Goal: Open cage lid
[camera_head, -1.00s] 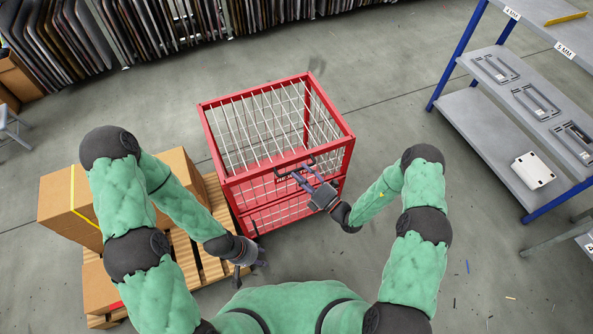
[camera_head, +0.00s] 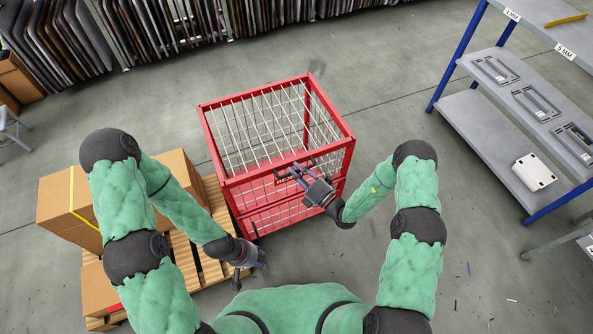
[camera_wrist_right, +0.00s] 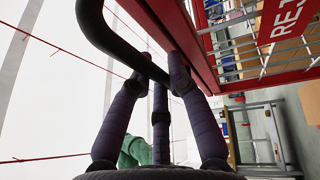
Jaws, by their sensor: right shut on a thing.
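The red cage (camera_head: 233,183) with white wire mesh stands on the floor ahead of me, its lid (camera_head: 265,128) lying flat across the top. A dark handle (camera_head: 311,162) is at the lid's near edge; it shows as a curved black bar (camera_wrist_right: 98,28) in the right wrist view. My right gripper (camera_head: 298,174) is at this handle, its fingers (camera_wrist_right: 163,75) shut on the bar. My left gripper (camera_head: 256,262) hangs low, left of the cage's near side and away from it; its fingers look spread apart with nothing between them.
Cardboard boxes (camera_head: 75,208) on a wooden pallet (camera_head: 210,268) stand left of the cage. A grey shelf unit with blue posts (camera_head: 497,150) stands at the right. Racks of panels (camera_head: 60,45) line the back. Floor between cage and shelves is clear.

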